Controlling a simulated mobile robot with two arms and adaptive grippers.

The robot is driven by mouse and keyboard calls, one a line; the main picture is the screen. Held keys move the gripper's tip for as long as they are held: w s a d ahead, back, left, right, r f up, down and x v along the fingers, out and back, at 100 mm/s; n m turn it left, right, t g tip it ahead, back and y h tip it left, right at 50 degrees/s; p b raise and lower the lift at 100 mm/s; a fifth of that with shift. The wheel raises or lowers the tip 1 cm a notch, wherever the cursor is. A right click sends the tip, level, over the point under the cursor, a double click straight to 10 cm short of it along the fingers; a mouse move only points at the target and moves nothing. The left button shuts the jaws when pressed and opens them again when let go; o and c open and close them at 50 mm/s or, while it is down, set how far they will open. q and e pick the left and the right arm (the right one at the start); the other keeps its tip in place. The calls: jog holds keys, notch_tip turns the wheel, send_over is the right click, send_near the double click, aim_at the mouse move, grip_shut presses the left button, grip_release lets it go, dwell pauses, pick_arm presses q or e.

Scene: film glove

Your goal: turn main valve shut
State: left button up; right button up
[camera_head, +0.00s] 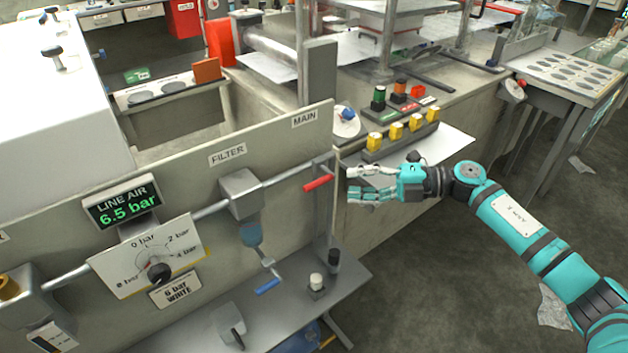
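The main valve's red handle (318,183) sits below the MAIN label (305,118) at the right end of the panel's pipe. The handle slants up to the right, roughly in line with the pipe (285,178). My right gripper (352,181) is just right of the handle, its fingers pointing left toward it. The fingers are apart with a gap between them, and nothing is held. It appears clear of the handle, though the exact depth gap is hard to tell. The line air display (122,203) reads 6.5 bar. My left gripper is not in view.
Left along the pipe are a filter (240,192) with a blue lever (267,287) below, and a pressure dial (158,272). Yellow blocks (397,131) stand on the bench behind my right gripper. A grey shelf (300,320) lies below the panel. Floor at lower right is mostly open.

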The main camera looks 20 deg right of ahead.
aim_at(321, 184)
jog(key=x, duration=0.8)
jog(key=shift+w+a, duration=0.2)
jog(key=shift+a, duration=0.15)
jog(key=shift+w+a, duration=0.1)
jog(key=shift+a, duration=0.15)
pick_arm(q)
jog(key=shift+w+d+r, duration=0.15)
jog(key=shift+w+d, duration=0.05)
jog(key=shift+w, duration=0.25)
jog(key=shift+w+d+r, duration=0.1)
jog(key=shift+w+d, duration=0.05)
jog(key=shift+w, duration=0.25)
pick_arm(e)
jog(key=shift+f, duration=0.1)
grip_shut()
